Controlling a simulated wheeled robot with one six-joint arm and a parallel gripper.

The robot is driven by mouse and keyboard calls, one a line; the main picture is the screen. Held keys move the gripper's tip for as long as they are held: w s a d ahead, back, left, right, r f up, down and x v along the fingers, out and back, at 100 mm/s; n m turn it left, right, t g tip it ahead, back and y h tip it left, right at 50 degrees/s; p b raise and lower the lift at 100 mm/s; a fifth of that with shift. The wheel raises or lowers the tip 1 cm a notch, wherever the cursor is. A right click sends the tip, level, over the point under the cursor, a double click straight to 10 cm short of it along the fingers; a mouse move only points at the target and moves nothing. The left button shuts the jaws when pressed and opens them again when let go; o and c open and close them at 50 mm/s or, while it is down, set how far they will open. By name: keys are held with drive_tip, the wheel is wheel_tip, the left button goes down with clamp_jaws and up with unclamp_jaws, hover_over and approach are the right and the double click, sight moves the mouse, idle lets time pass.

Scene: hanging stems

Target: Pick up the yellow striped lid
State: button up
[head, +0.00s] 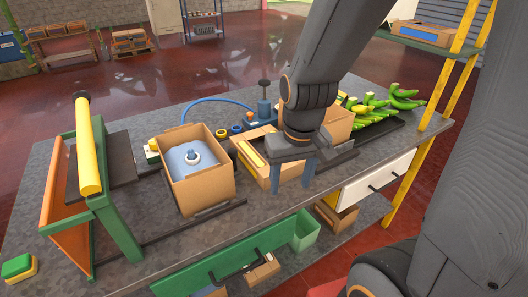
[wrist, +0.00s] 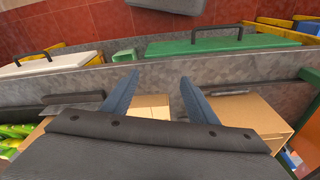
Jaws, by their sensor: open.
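A cardboard piece with a yellow stripe (head: 251,154), which looks like the yellow striped lid, lies mid-table, right of the open box. My gripper's arm hides its right part. My gripper (head: 292,190) points down at its right front side, fingers spread and empty. In the wrist view my gripper (wrist: 158,80) is open, with plain cardboard (wrist: 150,104) showing between and beyond the fingers. I cannot tell whether a finger touches it. The stripe does not show in the wrist view.
An open cardboard box (head: 207,187) with a blue bag stands to the left. A green frame with a yellow roller (head: 88,145) is farther left. Green bananas (head: 375,105) lie in a dark tray at right. A white drawer (head: 372,178) is in the table front.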

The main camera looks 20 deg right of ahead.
sight(251, 153)
drive_tip(key=w+a+n+t, duration=0.1)
drive_tip(key=w, duration=0.5)
drive_tip(key=w+a+n+t+p, duration=0.1)
drive_tip(key=w, duration=0.6)
drive_tip(key=w+a+n+y, duration=0.1)
drive_tip(key=w+a, duration=0.1)
drive_tip(key=w, duration=0.4)
drive_tip(key=shift+w+r+t, duration=0.3)
drive_tip(key=shift+w+t, duration=0.05)
drive_tip(key=shift+t, duration=0.05)
drive_tip(key=shift+c, duration=0.5)
drive_tip(key=shift+s+b+x, duration=0.15)
drive_tip(key=shift+x, duration=1.75)
drive_tip(key=shift+s+b+x, duration=0.1)
drive_tip(key=shift+b+x, duration=0.05)
drive_tip(key=shift+x, duration=1.75)
drive_tip(key=shift+d, duration=0.1)
drive_tip(key=shift+c, duration=0.3)
drive_tip(key=c, duration=0.6)
